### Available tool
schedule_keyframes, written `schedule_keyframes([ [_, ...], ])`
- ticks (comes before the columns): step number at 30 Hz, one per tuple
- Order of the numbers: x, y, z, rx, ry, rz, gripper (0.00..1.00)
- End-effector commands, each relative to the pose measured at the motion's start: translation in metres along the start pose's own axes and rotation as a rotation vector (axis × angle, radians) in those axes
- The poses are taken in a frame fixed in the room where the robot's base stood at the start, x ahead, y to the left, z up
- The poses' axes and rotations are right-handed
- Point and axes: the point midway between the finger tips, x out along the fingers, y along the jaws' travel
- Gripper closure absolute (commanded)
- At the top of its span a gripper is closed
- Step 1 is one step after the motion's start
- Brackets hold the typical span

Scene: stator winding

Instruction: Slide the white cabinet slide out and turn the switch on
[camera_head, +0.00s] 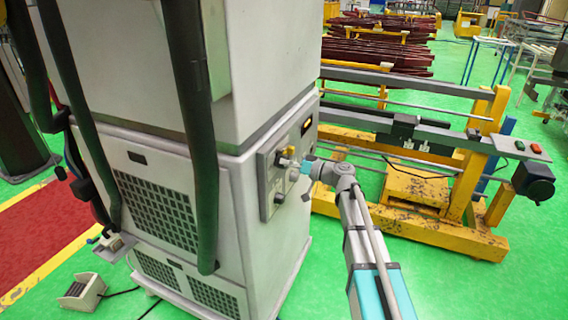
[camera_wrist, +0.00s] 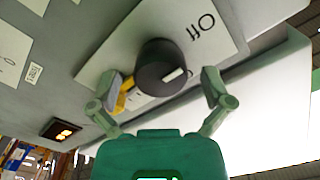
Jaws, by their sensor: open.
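The white cabinet (camera_head: 240,170) stands left of centre in the head view, with a grey control panel (camera_head: 266,190) on its right-hand side. I cannot tell which part is the slide. In the wrist view, the switch is a round black knob (camera_wrist: 150,62) with a white mark, on a pale plate (camera_wrist: 225,40) reading "Off", seen upside down. My gripper (camera_wrist: 161,80) is open, with one finger on each side of the knob; contact is not clear. In the head view, my gripper (camera_head: 305,165) is at the panel and partly hides it.
A small orange-lit display (camera_wrist: 62,130) is on the cabinet face in the wrist view. Dark hoses (camera_head: 195,130) hang down the cabinet's front. A yellow frame machine (camera_head: 465,170) stands behind my arm at right. Green floor (camera_head: 480,290) is clear at the lower right.

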Motion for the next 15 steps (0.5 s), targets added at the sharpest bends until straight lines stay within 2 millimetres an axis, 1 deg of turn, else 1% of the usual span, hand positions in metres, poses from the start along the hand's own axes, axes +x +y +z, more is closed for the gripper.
schedule_keyframes([
  [1,0.0042,0.0002,-0.0002,0.0,0.0,-0.001,0.0],
  [4,0.0084,-0.0001,0.0,0.0,0.0,0.0,0.0],
  [14,0.0097,-0.0002,0.0001,0.0,0.0,0.0,0.0],
  [15,0.0096,-0.0002,0.0001,0.0,0.0,0.0,0.04],
])
